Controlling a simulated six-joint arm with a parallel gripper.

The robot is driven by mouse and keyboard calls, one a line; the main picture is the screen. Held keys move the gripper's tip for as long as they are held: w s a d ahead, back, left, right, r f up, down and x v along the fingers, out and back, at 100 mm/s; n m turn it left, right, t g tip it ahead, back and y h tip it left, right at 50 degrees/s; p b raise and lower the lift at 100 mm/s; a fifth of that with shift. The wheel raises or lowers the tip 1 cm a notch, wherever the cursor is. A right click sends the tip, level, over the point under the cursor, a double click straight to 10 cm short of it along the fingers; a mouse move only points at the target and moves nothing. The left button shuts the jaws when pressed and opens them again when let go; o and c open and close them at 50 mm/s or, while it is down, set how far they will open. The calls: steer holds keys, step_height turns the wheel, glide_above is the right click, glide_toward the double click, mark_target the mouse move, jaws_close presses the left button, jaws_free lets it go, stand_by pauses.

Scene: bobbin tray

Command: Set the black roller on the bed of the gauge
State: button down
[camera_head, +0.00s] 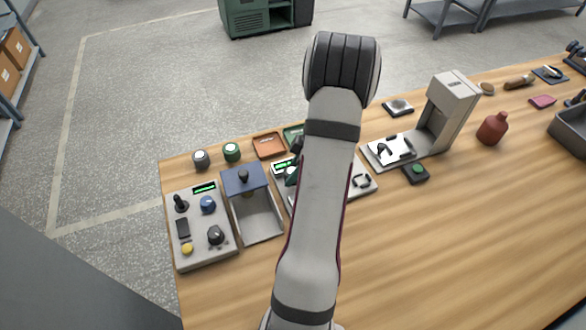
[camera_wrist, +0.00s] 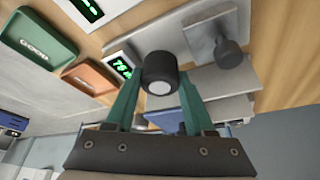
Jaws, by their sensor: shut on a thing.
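The black roller (camera_wrist: 160,68) is held between the green fingers of my gripper (camera_wrist: 158,82), with its pale round end towards the wrist camera. The gauge (camera_wrist: 122,66) shows beyond the roller in the wrist view, with a lit green display and a grey block with a dark knob to the right. In the head view, my arm covers the middle of the gauge (camera_head: 366,184); its right end shows. My gripper is mostly hidden there, and the roller cannot be made out. I cannot tell whether the roller touches the bed.
An orange tray (camera_head: 268,146) and a green tray (camera_wrist: 36,40) lie behind the gauge. A blue-topped open box (camera_head: 262,222) and a control panel (camera_head: 207,250) stand to the left. A grey stand (camera_head: 452,100) and a green button (camera_head: 417,169) are to the right. The front table is clear.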

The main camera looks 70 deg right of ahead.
steer(key=shift+f, duration=0.8)
steer(key=shift+c, duration=0.9)
jaws_free()
steer(key=shift+d+r, duration=0.1)
steer(key=shift+r, duration=0.05)
